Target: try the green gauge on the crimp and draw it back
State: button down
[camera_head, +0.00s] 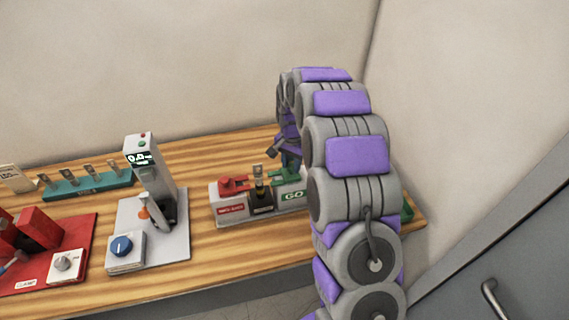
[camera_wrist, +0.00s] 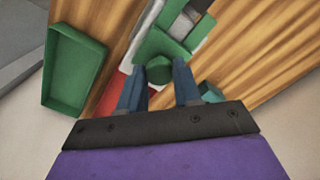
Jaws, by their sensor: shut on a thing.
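The green gauge (camera_head: 284,175) is at the right side of a grey stand (camera_head: 230,213), above its GO label. My gripper (camera_wrist: 158,82) is shut on the gauge's round green knob (camera_wrist: 159,69) in the wrist view. The crimp (camera_head: 258,170) stands upright on a black block (camera_head: 262,197) in the middle of the stand, close to the gauge's left end. I cannot tell whether the gauge touches it. A red gauge (camera_head: 234,184) is at the left, above a red label. In the head view my arm hides part of the stand and most of the gripper.
A grey tester (camera_head: 143,170) with a lit display and blue knob stands to the left. A red fixture (camera_head: 36,232) is at the far left. A teal rack (camera_head: 85,187) holds several terminals behind. A green tray (camera_wrist: 76,68) shows in the wrist view. Walls stand close behind.

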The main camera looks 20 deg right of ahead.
jog(key=shift+w+r, duration=0.1)
jog(key=c, duration=1.1)
grip_release()
jog(key=shift+d, duration=0.1)
jog(key=o, duration=0.3)
jog(key=shift+d, duration=0.2)
notch_tip(320, 180, up, 17)
jog(key=shift+r, duration=0.1)
